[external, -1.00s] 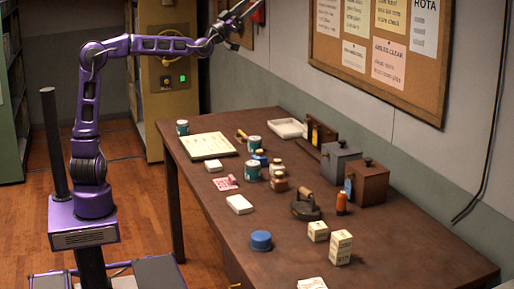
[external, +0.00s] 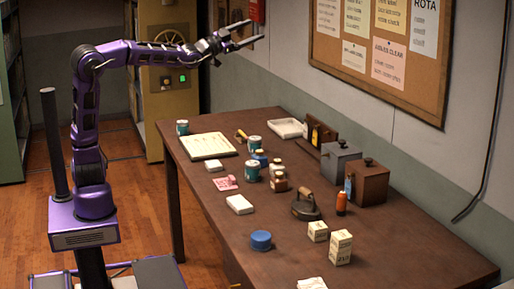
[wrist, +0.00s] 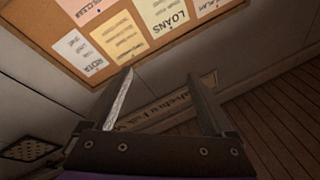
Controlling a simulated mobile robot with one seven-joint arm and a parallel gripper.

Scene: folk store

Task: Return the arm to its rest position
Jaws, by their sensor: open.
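My purple arm reaches out from its base at the left, bent at the elbow and raised high. My gripper (external: 244,34) is above the far end of the brown table (external: 205,260), well clear of everything on it. Its two fingers are apart with nothing between them. In the wrist view my gripper (wrist: 160,88) also shows open and empty, with the wall and the notice board (wrist: 110,65) beyond it.
The table holds a flat cream board (external: 208,146), several tins and jars, a flat iron (external: 306,205), two box-like grinders (external: 368,182), a blue lid (external: 261,241) and small cartons (external: 340,247). A notice board (external: 380,50) hangs on the right wall. A cabinet (external: 168,100) stands behind my arm.

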